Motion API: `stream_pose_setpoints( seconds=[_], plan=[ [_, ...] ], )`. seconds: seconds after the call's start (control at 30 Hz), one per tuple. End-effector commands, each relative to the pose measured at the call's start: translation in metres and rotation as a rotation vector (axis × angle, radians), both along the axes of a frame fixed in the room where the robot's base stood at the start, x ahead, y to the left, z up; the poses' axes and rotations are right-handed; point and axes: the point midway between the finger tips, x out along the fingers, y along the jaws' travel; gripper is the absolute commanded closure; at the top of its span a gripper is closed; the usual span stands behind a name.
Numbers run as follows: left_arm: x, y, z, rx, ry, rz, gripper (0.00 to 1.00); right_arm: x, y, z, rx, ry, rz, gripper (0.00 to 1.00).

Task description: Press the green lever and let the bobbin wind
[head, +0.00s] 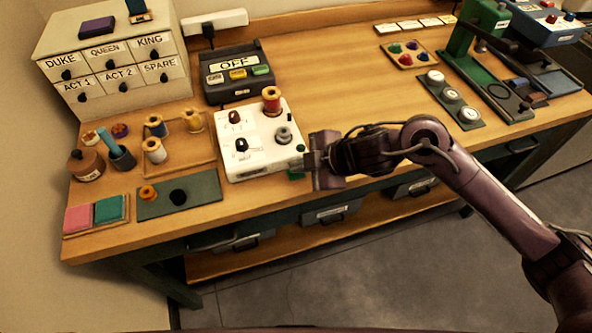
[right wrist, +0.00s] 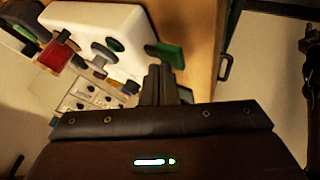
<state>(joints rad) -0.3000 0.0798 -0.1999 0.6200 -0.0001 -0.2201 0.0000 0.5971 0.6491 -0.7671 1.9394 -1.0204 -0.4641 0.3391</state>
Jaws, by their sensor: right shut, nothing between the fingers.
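My right gripper (head: 309,161) is shut and empty, close beside the machine's right side. In the right wrist view the shut fingertips (right wrist: 157,72) are just short of the green lever (right wrist: 172,55); I cannot tell if they touch it. My left gripper is out of view.
A box with an OFF sign (head: 237,74) stands behind the winder. A wooden tray with thread spools (head: 187,142) and a green mat (head: 180,196) lie to the left. A green press (head: 470,45) stands at the back right.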

Motion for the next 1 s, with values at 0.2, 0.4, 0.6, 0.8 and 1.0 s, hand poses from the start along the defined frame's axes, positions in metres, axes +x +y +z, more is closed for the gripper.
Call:
stream_pose_setpoints(
  seconds=[0.2,0.4,0.6,0.8,1.0],
  plan=[
    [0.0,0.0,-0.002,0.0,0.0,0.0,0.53,0.0,0.0,-0.004,-0.001,0.001,-0.001,1.0],
    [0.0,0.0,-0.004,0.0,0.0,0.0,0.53,0.0,0.0,-0.006,-0.001,0.001,-0.001,1.0],
    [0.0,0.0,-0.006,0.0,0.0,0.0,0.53,0.0,0.0,-0.009,-0.001,0.001,-0.001,1.0],
    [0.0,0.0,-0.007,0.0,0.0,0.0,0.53,0.0,0.0,-0.011,-0.001,0.002,0.0,1.0],
    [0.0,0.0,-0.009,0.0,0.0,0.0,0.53,0.0,0.0,-0.014,-0.001,0.002,0.0,1.0]
  ],
)
